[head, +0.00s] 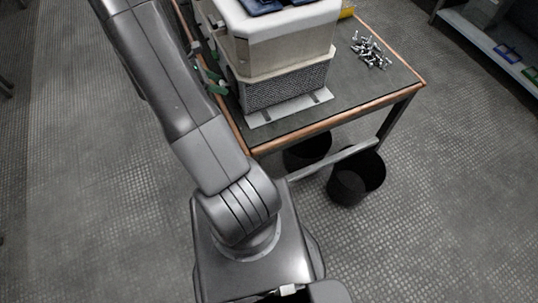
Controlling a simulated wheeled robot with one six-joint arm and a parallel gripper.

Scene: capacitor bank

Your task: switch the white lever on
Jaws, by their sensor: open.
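A cream-coloured cabinet (285,50) with a grey mesh lower section (287,88) stands on a table (300,128), cut off by the top edge of the head view. Dark blue parts (262,5) lie on its top. No white lever can be made out in this view. Several green parts (213,82) show at the cabinet's left side, partly hidden behind my arm. My arm rises from my base to the upper left and leaves the frame at the top. My gripper is outside the view.
A pile of loose screws or bolts (371,50) lies on the table right of the cabinet. Two black bins (357,178) stand under the table's front edge. A shelf (490,45) stands at the far right. The floor to the left and right is clear.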

